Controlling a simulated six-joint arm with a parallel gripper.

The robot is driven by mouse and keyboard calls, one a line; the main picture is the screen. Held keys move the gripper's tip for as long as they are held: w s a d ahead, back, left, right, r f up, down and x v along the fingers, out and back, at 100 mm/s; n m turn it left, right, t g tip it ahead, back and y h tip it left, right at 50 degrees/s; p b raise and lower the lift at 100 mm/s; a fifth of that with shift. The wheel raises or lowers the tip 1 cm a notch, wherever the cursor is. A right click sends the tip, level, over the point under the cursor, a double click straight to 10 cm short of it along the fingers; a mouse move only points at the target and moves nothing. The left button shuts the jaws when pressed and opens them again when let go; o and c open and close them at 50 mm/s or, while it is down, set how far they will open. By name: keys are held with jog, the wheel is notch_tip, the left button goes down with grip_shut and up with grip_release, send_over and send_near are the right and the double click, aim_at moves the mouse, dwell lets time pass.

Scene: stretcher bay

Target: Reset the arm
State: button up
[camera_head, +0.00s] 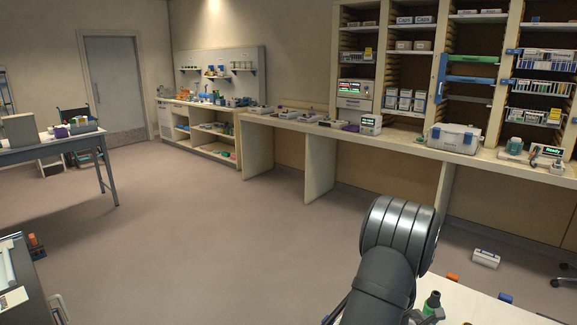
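My own arm (390,262) rises from the bottom edge, right of the middle, as a thick dark grey link with a rounded, ringed joint at its top. The joint stands in front of the floor and the lower part of the long counter. My gripper is not in view, so what it holds cannot be seen. The arm hides part of the white tabletop (475,305) at the bottom right.
On the white tabletop stand a dark green bottle (432,303) close to my arm, an orange item (453,278) and a blue item (505,298). A white box (486,258) lies on the floor beyond. A long counter (310,128) lines the back. The middle floor is clear.

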jog(key=w+a+f, duration=0.4)
jog(key=w+f, duration=0.1)
jog(key=w+a+f, duration=0.2)
jog(key=w+f, duration=0.1)
jog(key=shift+w+a+f, duration=0.1)
jog(key=shift+w+a, duration=0.05)
jog(key=shift+w, duration=0.1)
jog(key=f, duration=0.1)
jog(key=w+f, duration=0.1)
jog(key=shift+a+f, duration=0.2)
jog(key=shift+f, duration=0.7)
jog(key=shift+o, duration=0.2)
